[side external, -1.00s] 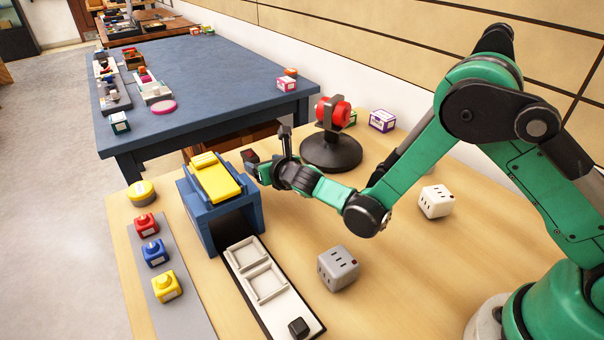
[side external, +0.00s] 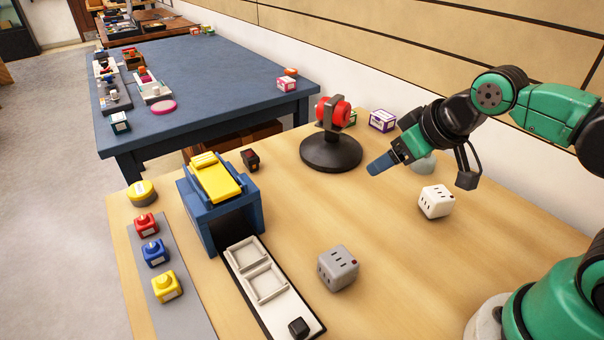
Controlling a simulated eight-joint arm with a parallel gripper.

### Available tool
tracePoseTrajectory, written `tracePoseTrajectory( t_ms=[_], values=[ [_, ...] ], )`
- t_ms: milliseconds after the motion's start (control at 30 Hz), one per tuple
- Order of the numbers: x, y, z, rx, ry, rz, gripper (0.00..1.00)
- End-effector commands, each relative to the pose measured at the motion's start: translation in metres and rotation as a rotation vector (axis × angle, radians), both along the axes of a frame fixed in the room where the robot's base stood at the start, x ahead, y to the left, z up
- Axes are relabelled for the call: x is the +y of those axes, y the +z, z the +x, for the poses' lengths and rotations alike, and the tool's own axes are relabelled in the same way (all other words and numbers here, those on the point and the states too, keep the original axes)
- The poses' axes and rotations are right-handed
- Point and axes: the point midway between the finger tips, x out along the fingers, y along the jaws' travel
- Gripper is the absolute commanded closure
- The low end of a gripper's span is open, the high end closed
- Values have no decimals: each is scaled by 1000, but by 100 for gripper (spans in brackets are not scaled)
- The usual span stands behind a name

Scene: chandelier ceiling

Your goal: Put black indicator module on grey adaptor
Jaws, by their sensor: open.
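A small black module with a red mark on top (side external: 251,160) stands on the wooden table just behind the blue stand; I take it for the indicator module. The grey adaptor (side external: 338,268) is a cube with dark slots and a small red spot, lying near the table's middle front. Nothing sits on its top. My gripper (side external: 424,173) is open and empty above the back right of the table, with its two fingers spread wide. It is well to the right of the black module and up and right of the grey adaptor.
A blue stand with a yellow top (side external: 219,182) and a tray with a black block (side external: 299,327) lie left of the adaptor. A red-headed lamp-like object (side external: 332,145) stands behind. A white slotted cube (side external: 436,201) and a partly hidden pale object (side external: 422,162) are near my gripper.

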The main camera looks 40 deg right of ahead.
Motion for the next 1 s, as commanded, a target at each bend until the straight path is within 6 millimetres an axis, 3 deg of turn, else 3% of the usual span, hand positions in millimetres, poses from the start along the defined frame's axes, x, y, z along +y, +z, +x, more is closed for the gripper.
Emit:
tracePoseTrajectory(
  t_ms=[200,633,767,1000],
  values=[
    [0,-3,-8,13,-67,60,24],
    [1,1,1,0,-65,53,24],
    [3,10,28,-38,-74,43,24],
    [17,12,108,-150,-90,25,24]
  ],
)
